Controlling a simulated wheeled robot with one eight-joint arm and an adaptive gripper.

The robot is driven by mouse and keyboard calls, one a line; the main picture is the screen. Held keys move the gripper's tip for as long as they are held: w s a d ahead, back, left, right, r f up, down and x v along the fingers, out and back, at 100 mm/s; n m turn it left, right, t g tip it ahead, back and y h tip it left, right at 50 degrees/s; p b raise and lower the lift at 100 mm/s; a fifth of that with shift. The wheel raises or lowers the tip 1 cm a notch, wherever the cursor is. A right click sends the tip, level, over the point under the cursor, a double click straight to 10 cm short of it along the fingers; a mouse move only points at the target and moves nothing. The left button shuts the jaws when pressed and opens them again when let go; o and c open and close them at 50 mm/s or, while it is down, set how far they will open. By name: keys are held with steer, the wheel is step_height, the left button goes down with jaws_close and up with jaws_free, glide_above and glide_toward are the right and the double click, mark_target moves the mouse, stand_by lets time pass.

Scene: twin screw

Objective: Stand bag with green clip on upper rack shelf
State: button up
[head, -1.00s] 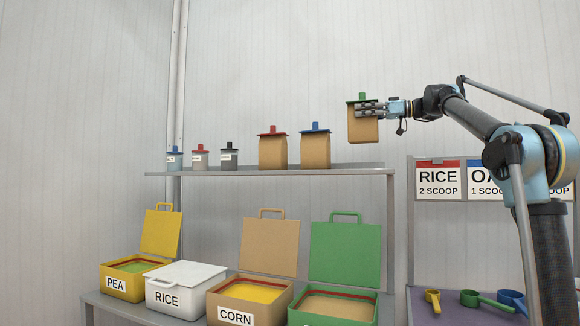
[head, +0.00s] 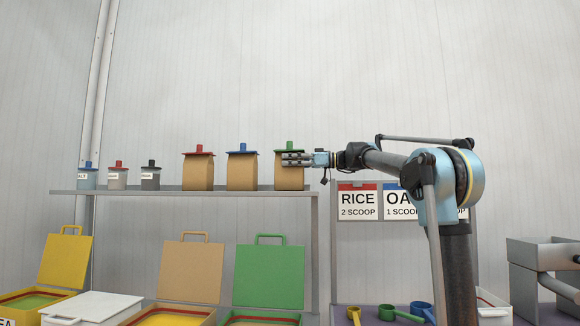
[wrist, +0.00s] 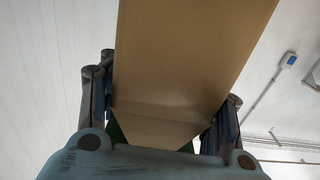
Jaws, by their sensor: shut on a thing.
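The brown paper bag with a green clip (head: 289,179) is upright at the right end of the upper rack shelf (head: 225,193). Its base is at shelf level; I cannot tell whether it bears on the shelf. My gripper (head: 297,159) comes from the right and is shut on the bag's upper part, just below the green clip (head: 289,147). In the wrist view the bag (wrist: 190,60) fills the middle between the fingers, and a bit of green shows beside the palm.
A blue-clipped bag (head: 242,172) stands just left of it, with a red-clipped bag (head: 198,172) further left. Several small jars (head: 117,177) stand at the shelf's left end. Open bins with raised lids (head: 270,277) are below. Signs (head: 357,201) hang to the right.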

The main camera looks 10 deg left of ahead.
steer(key=shift+f, duration=0.15)
steer(key=o, duration=1.2)
steer(key=d, duration=1.2)
steer(key=shift+w, duration=0.4)
